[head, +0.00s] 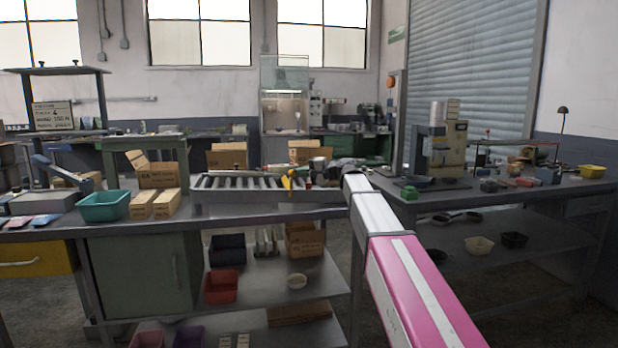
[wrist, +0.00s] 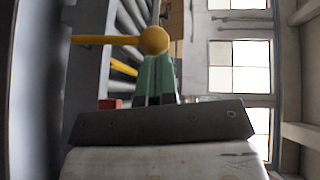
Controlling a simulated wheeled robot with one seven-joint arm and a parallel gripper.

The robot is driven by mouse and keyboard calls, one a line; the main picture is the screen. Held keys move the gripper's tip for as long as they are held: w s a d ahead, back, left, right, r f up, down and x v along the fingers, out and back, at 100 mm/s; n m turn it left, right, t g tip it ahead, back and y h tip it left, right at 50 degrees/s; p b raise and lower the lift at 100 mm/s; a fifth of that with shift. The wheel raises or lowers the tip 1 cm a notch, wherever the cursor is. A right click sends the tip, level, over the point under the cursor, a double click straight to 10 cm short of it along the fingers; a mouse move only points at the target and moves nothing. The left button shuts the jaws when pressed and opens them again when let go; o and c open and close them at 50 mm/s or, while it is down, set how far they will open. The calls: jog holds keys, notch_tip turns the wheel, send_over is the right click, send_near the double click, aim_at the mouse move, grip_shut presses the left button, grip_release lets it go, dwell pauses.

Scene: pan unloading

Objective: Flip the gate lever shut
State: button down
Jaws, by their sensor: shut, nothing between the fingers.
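The gate lever is yellow and stands at the right part of the roller conveyor (head: 240,196) in the head view (head: 287,183). In the wrist view its yellow bar (wrist: 100,39) runs sideways and ends in a round yellow knob (wrist: 154,40). My gripper (wrist: 158,62) has green fingers closed together with nothing between them. Their tips are right at the knob in the wrist view; I cannot tell whether they touch it. In the head view the gripper is small and hard to make out beside the conveyor's right end. The gate itself is not clear.
A small red part (wrist: 110,103) lies beside the fingers in the wrist view. A teal bin (head: 104,207) and cardboard boxes (head: 158,175) stand left of the conveyor. A machine (head: 447,150) stands on the right bench. The conveyor's rollers look empty.

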jog(key=a+h, duration=0.1)
jog(key=a+n+h, duration=0.1)
jog(key=s+a+r+h, duration=0.1)
jog(key=shift+a+r+n, duration=0.1)
jog(key=shift+a+n, duration=0.2)
jog(key=shift+n, duration=0.1)
jog(key=shift+s+a+f+n+h, duration=0.15)
jog(key=shift+s+a+n+h, duration=0.1)
jog(key=shift+a+h, duration=0.45)
jog(key=shift+s+a+f+n+h, duration=0.2)
jog(key=shift+a+h, duration=0.3)
jog(key=shift+a, duration=0.4)
jog(key=shift+s+a+f+n+h, duration=0.1)
jog(key=shift+s+a+n+h, duration=0.2)
jog(key=shift+a+h, duration=0.4)
jog(key=shift+a, duration=0.2)
jog(key=shift+s, duration=0.1)
